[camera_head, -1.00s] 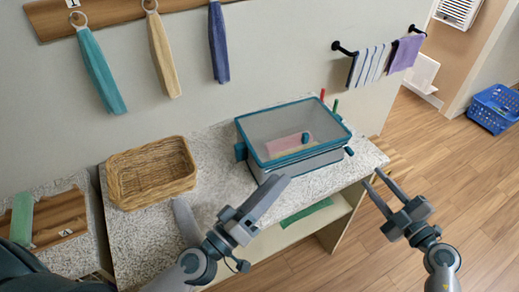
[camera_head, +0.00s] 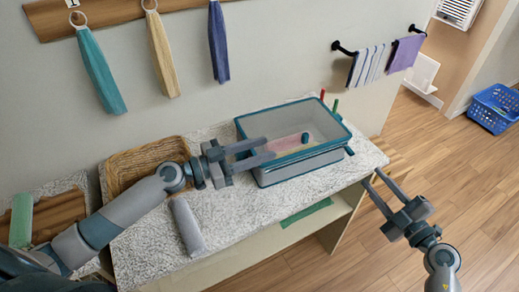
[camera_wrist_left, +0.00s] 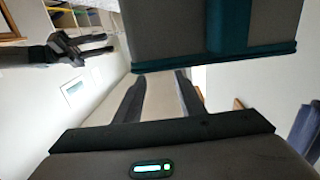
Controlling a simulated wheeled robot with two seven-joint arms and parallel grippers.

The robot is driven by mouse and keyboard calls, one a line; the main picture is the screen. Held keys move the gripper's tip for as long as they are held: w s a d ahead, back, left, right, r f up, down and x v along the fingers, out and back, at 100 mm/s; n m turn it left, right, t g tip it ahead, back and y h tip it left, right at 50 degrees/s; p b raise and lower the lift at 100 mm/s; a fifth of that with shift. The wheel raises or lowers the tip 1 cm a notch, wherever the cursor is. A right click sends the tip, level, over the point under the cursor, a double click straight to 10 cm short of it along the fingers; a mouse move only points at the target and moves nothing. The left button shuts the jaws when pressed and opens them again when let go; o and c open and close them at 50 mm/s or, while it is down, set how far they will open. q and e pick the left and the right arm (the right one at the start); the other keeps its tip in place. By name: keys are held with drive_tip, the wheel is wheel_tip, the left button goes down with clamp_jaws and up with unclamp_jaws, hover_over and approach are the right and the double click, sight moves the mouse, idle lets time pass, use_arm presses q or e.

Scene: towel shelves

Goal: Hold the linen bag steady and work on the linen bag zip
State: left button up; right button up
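The linen bag (camera_head: 312,168) is a grey box with teal edging and a see-through top, standing on the speckled counter. Pink and yellowish contents show through its top. A small teal tab (camera_head: 305,138) is at the top, and another (camera_head: 349,151) is at the right front corner; I cannot tell which is the zip pull. My left gripper (camera_head: 270,150) is open and empty at the bag's left side, its fingers overlapping it in the head view. In the left wrist view the bag (camera_wrist_left: 160,30) hangs just beyond the open fingers (camera_wrist_left: 158,74). My right gripper (camera_head: 372,178) is open and empty, right of the counter.
A wicker basket (camera_head: 112,175) stands left of the bag, partly behind my left arm. A grey rolled towel (camera_head: 187,226) lies on the counter front. A green roll (camera_head: 21,219) is at far left. Towels hang on the wall behind.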

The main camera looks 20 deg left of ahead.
sight(303, 137)
use_arm(q)
drive_tip(key=shift+w+d, duration=0.1)
drive_tip(key=shift+x, duration=5.9)
clamp_jaws()
